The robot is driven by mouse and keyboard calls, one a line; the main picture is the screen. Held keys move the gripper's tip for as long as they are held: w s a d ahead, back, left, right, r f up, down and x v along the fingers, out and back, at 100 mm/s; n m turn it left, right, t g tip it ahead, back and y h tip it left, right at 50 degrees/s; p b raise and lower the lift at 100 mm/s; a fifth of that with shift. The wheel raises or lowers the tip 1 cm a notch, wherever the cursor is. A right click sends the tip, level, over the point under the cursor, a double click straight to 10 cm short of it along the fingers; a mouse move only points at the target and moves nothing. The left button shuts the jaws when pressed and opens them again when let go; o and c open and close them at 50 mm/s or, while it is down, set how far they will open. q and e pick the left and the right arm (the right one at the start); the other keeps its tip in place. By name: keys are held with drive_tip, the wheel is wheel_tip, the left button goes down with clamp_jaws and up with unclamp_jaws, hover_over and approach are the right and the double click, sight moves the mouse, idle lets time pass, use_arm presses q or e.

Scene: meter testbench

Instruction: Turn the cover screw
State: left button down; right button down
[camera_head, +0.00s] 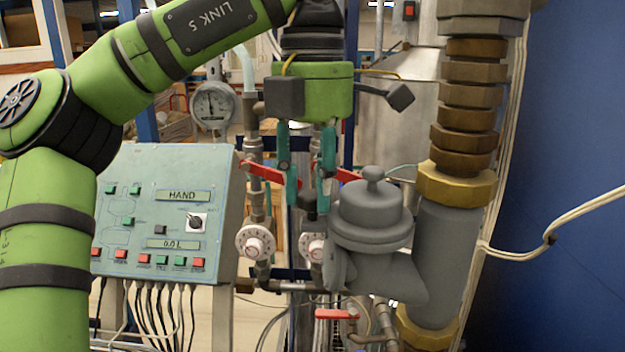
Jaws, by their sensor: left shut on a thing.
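My left gripper (307,193) hangs from my green arm near the picture's middle, teal fingers pointing down. Its fingers are closed on a small dark piece (308,204) that shows between the tips. I cannot tell for sure whether this piece is the cover screw. A grey meter (372,225) with a domed, stepped cover stands just right of and below the gripper. A small round knob (374,174) sticks up from the cover's top, apart from the fingers. My right gripper is not in view.
Two red valve handles (262,171) and a pressure gauge (213,105) lie close behind the gripper. Dial knobs (255,243) sit below. A control panel (162,212) stands left. A thick grey and brass pipe (447,250) rises on the right, beside a blue wall.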

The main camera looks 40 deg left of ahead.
use_arm(q)
drive_tip(key=m, duration=1.3)
drive_tip(key=shift+m, duration=0.3)
drive_tip(key=m, duration=0.3)
drive_tip(key=shift+m, duration=0.3)
drive_tip(key=m, duration=0.4)
drive_tip(key=shift+m, duration=0.3)
drive_tip(key=m, duration=0.8)
drive_tip(key=shift+f+m, duration=0.1)
drive_tip(key=shift+m, duration=1.5)
